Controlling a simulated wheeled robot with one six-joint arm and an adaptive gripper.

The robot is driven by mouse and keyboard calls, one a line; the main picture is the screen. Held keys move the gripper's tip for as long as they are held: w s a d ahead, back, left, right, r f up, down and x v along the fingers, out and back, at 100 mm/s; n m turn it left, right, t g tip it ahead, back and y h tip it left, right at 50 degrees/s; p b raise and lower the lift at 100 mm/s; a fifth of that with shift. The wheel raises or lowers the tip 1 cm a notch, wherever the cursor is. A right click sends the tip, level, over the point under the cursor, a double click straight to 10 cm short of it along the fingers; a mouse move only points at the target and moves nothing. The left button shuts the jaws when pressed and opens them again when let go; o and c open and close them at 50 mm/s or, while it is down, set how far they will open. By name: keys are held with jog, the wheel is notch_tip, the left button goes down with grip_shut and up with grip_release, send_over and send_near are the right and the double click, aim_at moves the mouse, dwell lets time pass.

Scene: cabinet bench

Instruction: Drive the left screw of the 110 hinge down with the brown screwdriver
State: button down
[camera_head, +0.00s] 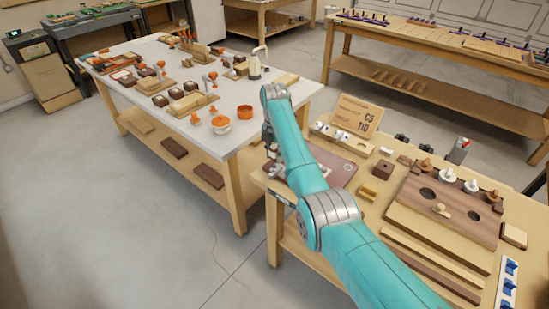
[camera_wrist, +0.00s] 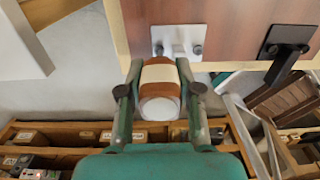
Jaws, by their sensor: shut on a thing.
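In the wrist view my gripper (camera_wrist: 159,72) is shut on the brown screwdriver (camera_wrist: 160,74), by its brown handle with a cream band. The handle's end faces the camera; its shaft and tip are hidden. Beyond it, a pale grey hinge (camera_wrist: 178,38) lies at the edge of a red-brown panel (camera_wrist: 228,18). Two dark round screw heads show, a left screw (camera_wrist: 158,49) and one at right (camera_wrist: 197,49). Whether the tip touches a screw cannot be told. A black hinge (camera_wrist: 287,40) is farther right. In the head view my arm largely hides the gripper.
In the head view a sign (camera_head: 357,115) reading C5 and 110 stands behind the panel (camera_head: 337,168). Blocks and a brown board with holes (camera_head: 455,208) fill the bench to the right. A white table (camera_head: 185,115) with wooden pieces and orange parts is at left.

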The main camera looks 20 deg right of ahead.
notch_tip(320, 180, up, 7)
jog(key=shift+f, duration=3.1)
jog(key=shift+f, duration=0.4)
